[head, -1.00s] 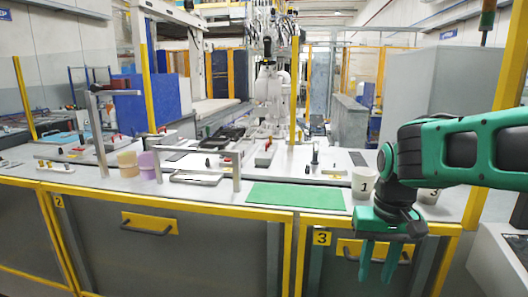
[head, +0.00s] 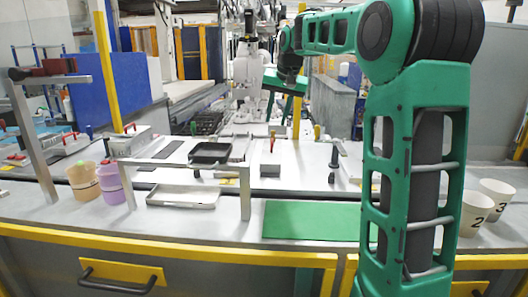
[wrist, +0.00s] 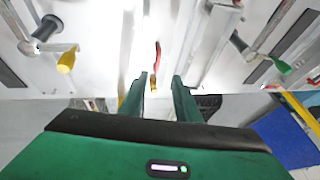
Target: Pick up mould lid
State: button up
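I cannot tell for certain which thing is the mould lid. A dark shallow tray (head: 210,153) and a pale metal tray (head: 183,196) lie on the table, left of the middle. A small grey block (head: 270,168) stands right of the dark tray, by a red-handled tool (head: 272,143). My gripper (head: 272,105) is high over the far side of the table in the head view, touching nothing there. In the wrist view its two fingers (wrist: 160,98) are apart with nothing between them. A red handle (wrist: 157,48) shows beyond the fingertips.
A metal frame (head: 185,165) stands over the pale tray. Stacked tan cups (head: 83,180) and purple cups (head: 110,184) are at left. A green mat (head: 310,220) lies bare in front. Cups numbered 2 (head: 475,213) and 3 (head: 495,202) are at right, beside my arm.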

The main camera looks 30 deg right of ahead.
send_over(272, 140)
jog(key=s, duration=0.2)
jog(key=f, duration=0.4)
jog(key=shift+s+a+f, duration=0.15)
jog(key=shift+a+f, duration=0.1)
jog(key=shift+a, duration=0.1)
jog(key=shift+x, duration=2.55)
jog(key=shift+s+d, duration=0.15)
jog(key=shift+s, duration=0.05)
grip_shut()
